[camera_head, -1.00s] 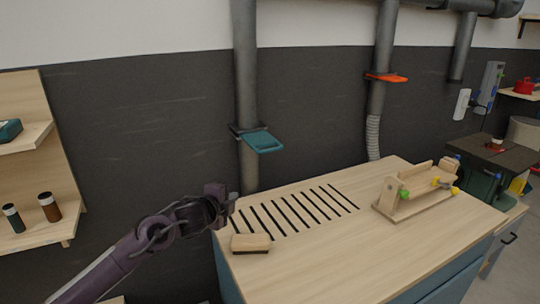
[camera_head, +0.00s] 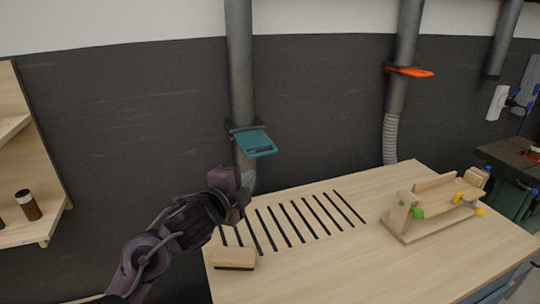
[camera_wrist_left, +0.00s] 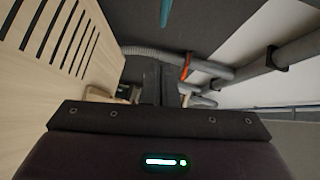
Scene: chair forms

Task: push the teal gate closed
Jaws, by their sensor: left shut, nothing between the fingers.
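The teal gate (camera_head: 254,143) is a flat plate with a slot near its front edge. It sticks out from a dark collar on the left grey duct pipe (camera_head: 239,70), above the back left of the bench. My left gripper (camera_head: 246,184) is just below the gate, in front of the pipe's lower part, and looks apart from it. It is shut and empty. In the left wrist view a thin teal strip (camera_wrist_left: 165,12) shows at the top edge, probably the gate. The fingertips are hard to make out. My right gripper is not in view.
The slotted wooden bench (camera_head: 330,262) lies below, with a wooden block (camera_head: 234,258) at its left and a wooden jig (camera_head: 432,208) at its right. An orange gate (camera_head: 409,71) is on another pipe (camera_head: 404,40). A shelf (camera_head: 30,233) stands at far left.

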